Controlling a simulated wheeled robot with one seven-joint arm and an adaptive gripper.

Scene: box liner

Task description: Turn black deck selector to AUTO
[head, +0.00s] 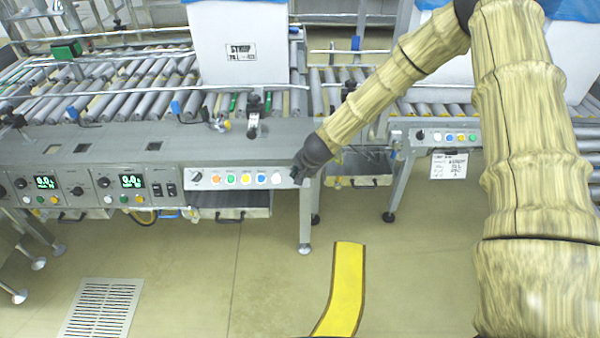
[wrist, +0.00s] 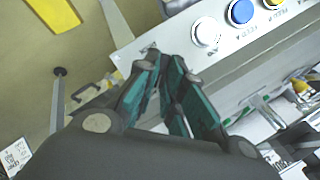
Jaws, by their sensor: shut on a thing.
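My gripper (head: 296,174) is at the right end of a light grey control panel (head: 207,186) on the front of the conveyor. In the wrist view its teal fingers (wrist: 172,62) are closed together against the panel face, just beyond the white button (wrist: 206,33). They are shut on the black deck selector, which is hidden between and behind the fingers. I cannot read its pointer position or its AUTO mark. Another black knob (head: 197,177) shows at the left end of the same panel.
Orange, green, yellow, blue (wrist: 240,12) and white buttons line the panel beside my gripper. A second panel (head: 455,136) with similar controls is to the right. A conveyor leg (head: 305,220) stands below my gripper. A yellow floor strip (head: 343,285) crosses the otherwise clear floor in front.

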